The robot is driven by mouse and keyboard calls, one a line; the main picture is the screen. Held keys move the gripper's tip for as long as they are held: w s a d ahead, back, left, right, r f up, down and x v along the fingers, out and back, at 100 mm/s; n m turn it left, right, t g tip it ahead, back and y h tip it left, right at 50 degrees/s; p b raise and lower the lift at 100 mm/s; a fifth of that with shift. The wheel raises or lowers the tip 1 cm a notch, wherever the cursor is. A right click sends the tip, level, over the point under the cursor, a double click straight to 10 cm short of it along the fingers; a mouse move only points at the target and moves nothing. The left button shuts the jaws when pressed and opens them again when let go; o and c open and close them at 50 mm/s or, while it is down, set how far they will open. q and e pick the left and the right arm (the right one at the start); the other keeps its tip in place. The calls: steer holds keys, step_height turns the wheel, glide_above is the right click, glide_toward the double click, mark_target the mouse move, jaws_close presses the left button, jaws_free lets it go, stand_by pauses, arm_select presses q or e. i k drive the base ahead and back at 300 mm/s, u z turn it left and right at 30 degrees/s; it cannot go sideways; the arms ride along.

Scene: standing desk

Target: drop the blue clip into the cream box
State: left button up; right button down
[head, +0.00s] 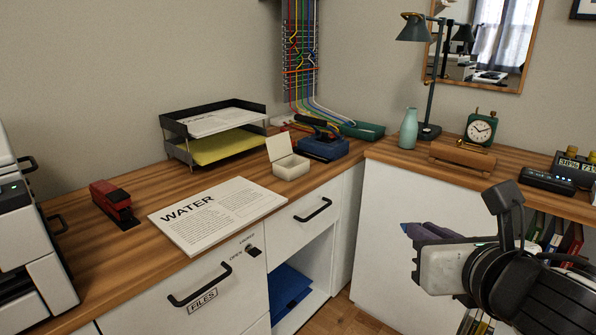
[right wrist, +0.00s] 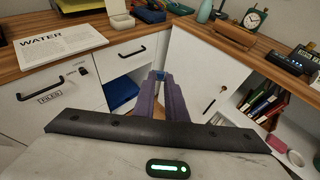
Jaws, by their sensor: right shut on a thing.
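The cream box (head: 291,167) stands on the wooden desk with its lid raised, near the corner; it also shows at the top of the right wrist view (right wrist: 121,22). My right gripper (head: 408,230) is in front of the white cabinet at the right, below desk-top level and well to the right of the box. In the right wrist view its purple fingers (right wrist: 160,82) are shut on the small blue clip (right wrist: 160,75) at their tips. The fingers hide most of the clip. My left gripper is not in view.
A blue hole punch (head: 324,148) stands right of the box, and a paper headed WATER (head: 218,214) lies to its left. A red stapler (head: 115,204) and a paper tray (head: 213,147) are further left. A teal vase (head: 408,128) and a lamp (head: 430,130) stand at the corner.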

mark_target(294, 173)
steer(key=z, duration=1.2)
steer(key=i, duration=1)
steer(key=u, duration=2.6)
